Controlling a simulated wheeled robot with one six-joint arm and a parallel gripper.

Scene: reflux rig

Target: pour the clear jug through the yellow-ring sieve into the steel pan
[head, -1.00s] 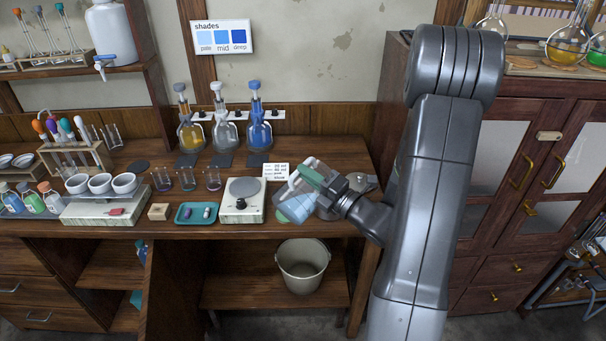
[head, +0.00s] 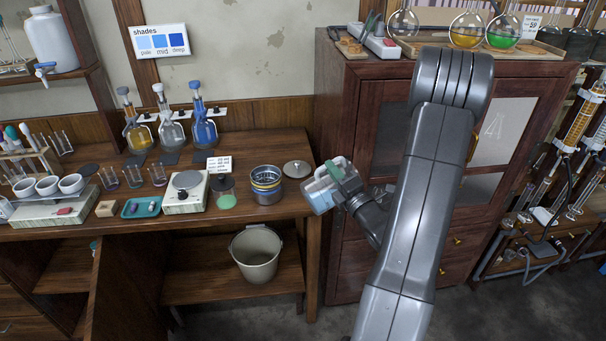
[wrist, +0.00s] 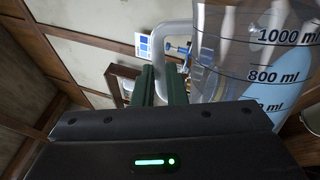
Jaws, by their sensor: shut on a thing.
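The clear jug (head: 319,194) has pale blue contents and a slight tilt. In the wrist view the jug (wrist: 250,60) shows printed ml marks. My gripper (head: 338,172) is shut on its handle, with the green fingers (wrist: 160,85) either side of the handle (wrist: 174,38). The jug is held in the air by the bench's right end, right of the steel pan. The steel pan (head: 267,198) stands on the bench. The yellow-ring sieve (head: 266,186) sits at its top, with a blue band also showing there. The pan's inside is not clear.
A round metal lid (head: 297,169) lies behind and right of the pan. A bucket (head: 257,252) is on the lower shelf. A dark cabinet (head: 390,130) stands close behind my arm.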

